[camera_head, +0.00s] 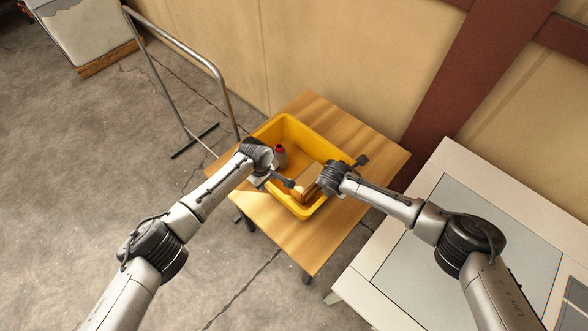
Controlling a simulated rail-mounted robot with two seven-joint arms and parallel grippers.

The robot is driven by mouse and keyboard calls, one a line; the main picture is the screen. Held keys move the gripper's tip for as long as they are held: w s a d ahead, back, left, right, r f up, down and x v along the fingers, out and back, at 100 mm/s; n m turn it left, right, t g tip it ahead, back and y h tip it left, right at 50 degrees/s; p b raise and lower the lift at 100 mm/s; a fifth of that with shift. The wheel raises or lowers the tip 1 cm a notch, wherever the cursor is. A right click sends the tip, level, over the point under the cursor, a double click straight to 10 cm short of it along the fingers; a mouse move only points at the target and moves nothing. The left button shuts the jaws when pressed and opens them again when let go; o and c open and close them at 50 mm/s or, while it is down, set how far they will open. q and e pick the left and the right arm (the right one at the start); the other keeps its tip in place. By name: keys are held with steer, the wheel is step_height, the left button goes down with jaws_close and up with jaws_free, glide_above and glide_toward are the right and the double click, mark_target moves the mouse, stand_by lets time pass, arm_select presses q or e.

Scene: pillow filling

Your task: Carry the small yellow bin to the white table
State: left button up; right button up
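The small yellow bin (276,127) stands on a wooden table in the middle of the head view. Inside it are a grey bottle with a red cap (281,155) and a brown box-like item (307,186). My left gripper (275,181) is at the bin's left wall, fingers spread, with one finger showing over the inside. My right gripper (345,172) is at the right wall. One dark finger sticks out beyond the rim; the other is hidden. I cannot tell whether either touches the bin. The white table (455,164) is at the right.
The wooden table (318,242) has bare top around the bin. A grey panel (428,262) lies in the white table's top. A metal rail frame (180,45) stands behind left. A wall and reddish-brown post (480,75) are behind. Concrete floor is open at left.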

arm_select(q)
steer(key=shift+f, duration=0.35)
arm_select(e)
steer(key=shift+w+f, duration=0.1)
steer(key=shift+f, duration=0.25)
arm_select(q)
steer(key=shift+c, duration=0.2)
arm_select(e)
steer(key=shift+c, duration=0.2)
arm_select(q)
jaws_close()
arm_select(e)
steer(key=c, duration=0.7)
jaws_close()
arm_select(q)
steer(key=shift+r, duration=0.1)
arm_select(e)
steer(key=shift+r, duration=0.1)
